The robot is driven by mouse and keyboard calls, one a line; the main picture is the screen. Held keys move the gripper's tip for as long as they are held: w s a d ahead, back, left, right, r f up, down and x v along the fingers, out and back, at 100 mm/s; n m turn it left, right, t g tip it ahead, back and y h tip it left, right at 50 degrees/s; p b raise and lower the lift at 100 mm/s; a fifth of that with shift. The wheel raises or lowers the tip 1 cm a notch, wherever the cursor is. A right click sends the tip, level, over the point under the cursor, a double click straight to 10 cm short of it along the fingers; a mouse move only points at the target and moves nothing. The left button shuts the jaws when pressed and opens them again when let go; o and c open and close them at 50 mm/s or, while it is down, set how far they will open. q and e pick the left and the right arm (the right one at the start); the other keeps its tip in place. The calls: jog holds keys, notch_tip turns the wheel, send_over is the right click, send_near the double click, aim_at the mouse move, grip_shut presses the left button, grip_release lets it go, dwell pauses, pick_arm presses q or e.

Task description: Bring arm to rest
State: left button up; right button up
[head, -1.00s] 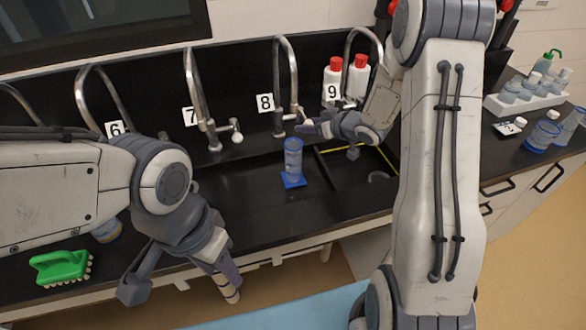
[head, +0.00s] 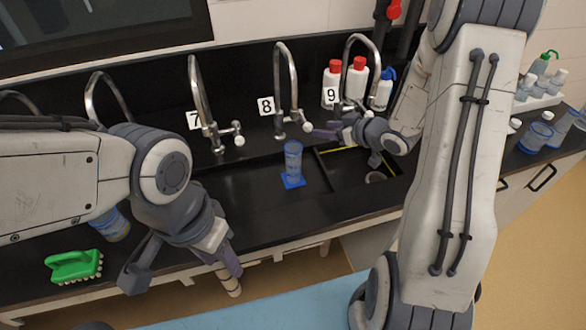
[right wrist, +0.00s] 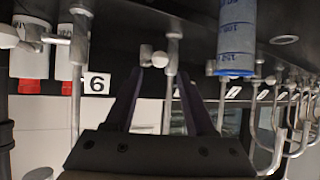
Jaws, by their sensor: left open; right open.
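My right arm reaches in from the right in the head view. Its gripper (head: 340,147) is open and empty, above the sink area between taps 8 and 9. In the right wrist view its two fingers (right wrist: 157,85) stand apart, with a tap handle (right wrist: 155,58) showing beyond the gap. My left gripper (head: 183,280) is open and empty, pointing down in front of the counter edge. A clear blue-marked cylinder (head: 293,158) stands upright on a blue base in the sink area, apart from both grippers. It also seems to show in the right wrist view (right wrist: 236,40).
Tap 7 (head: 202,100) and tap 8 (head: 279,85) stand along the back. Red-capped bottles (head: 357,82) stand by tap 9. A green brush (head: 73,265) and a blue-marked container (head: 113,226) lie near my left arm. Bottles and beakers (head: 538,133) stand at the right.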

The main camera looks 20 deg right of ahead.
jog(key=s+a+r+g+h, duration=0.4)
jog(key=s+a, duration=0.3)
jog(key=a, duration=0.5)
jog(key=s+a+r+n+g, duration=0.1)
jog(key=s+a+g, duration=0.2)
jog(key=s, duration=0.9)
jog(key=s+a+r+n+g, duration=0.1)
jog(key=s+a, duration=0.4)
jog(key=s, duration=0.8)
jog(key=r+g, duration=0.1)
jog(key=g, duration=0.1)
jog(key=shift+s+g, duration=0.15)
jog(key=shift+g, duration=0.25)
